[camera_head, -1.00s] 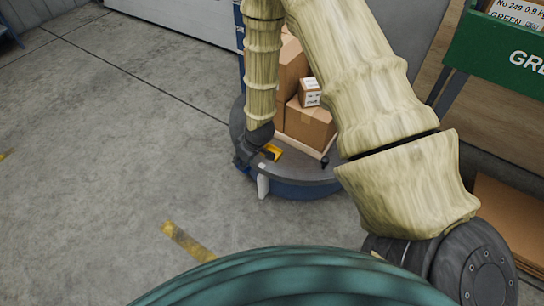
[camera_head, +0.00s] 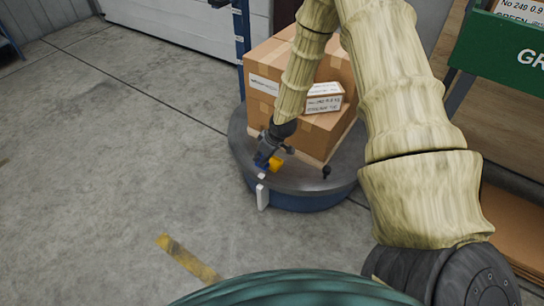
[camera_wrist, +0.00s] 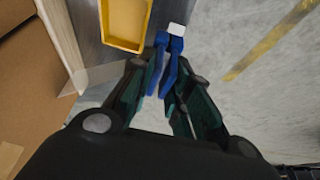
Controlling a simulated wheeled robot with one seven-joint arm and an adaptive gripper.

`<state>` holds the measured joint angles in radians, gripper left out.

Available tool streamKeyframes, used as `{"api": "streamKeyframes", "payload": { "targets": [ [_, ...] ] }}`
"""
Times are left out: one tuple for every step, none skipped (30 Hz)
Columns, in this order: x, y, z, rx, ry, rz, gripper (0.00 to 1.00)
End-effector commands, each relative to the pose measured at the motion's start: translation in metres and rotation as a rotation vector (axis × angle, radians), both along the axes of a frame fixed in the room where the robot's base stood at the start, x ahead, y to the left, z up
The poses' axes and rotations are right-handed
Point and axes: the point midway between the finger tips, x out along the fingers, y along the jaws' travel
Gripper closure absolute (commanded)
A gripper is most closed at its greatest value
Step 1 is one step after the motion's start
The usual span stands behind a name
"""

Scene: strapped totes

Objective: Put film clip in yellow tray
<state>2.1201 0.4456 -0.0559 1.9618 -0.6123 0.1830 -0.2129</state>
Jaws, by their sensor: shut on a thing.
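My gripper (camera_wrist: 166,82) is shut on a slim blue piece, which I take to be the film clip (camera_wrist: 174,62). It sticks out past the fingertips as two blue strips, and its inner part is hidden between the fingers. The yellow tray (camera_wrist: 145,22) is a shallow open box just beyond and left of the clip in the wrist view; its visible floor looks empty. In the head view, my gripper (camera_head: 268,148) points down beside the small yellow tray (camera_head: 277,164), with the blue clip (camera_head: 261,160) at its tip, left of the tray.
The tray is on a round dark platform (camera_head: 310,180) with stacked cardboard boxes (camera_head: 320,130) close behind my gripper. A white upright tab (camera_head: 262,197) stands at the platform's front edge. A green bin (camera_head: 515,45) is at the right. The floor at left is clear.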

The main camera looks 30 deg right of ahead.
Motion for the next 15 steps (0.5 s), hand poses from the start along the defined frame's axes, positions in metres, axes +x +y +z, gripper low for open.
{"api": "streamKeyframes", "payload": {
  "targets": [
    [0.004, -0.008, -0.002, 0.0, -0.003, -0.004, 1.0],
    [0.005, -0.012, -0.003, 0.002, -0.004, -0.003, 1.0],
    [0.007, -0.018, -0.003, 0.001, -0.002, -0.003, 1.0],
    [0.009, -0.021, -0.004, 0.001, -0.003, -0.003, 1.0],
    [0.01, -0.026, -0.004, 0.002, -0.004, -0.003, 1.0],
    [0.013, -0.031, -0.004, 0.001, -0.003, -0.001, 1.0],
    [0.014, -0.035, -0.005, 0.001, -0.003, -0.002, 1.0],
    [0.015, -0.038, -0.005, 0.001, -0.004, -0.002, 1.0],
    [0.017, -0.042, -0.005, 0.002, -0.002, -0.002, 1.0],
    [0.018, -0.045, -0.005, 0.001, -0.003, -0.001, 1.0],
    [0.019, -0.047, -0.005, 0.001, -0.004, -0.001, 1.0],
    [0.02, -0.05, -0.005, 0.001, -0.003, -0.001, 1.0],
    [0.021, -0.052, -0.005, 0.0, -0.002, 0.0, 1.0],
    [0.021, -0.053, -0.006, 0.0, -0.001, 0.0, 1.0],
    [0.021, -0.054, -0.006, 0.0, -0.001, 0.0, 1.0]
  ]
}}
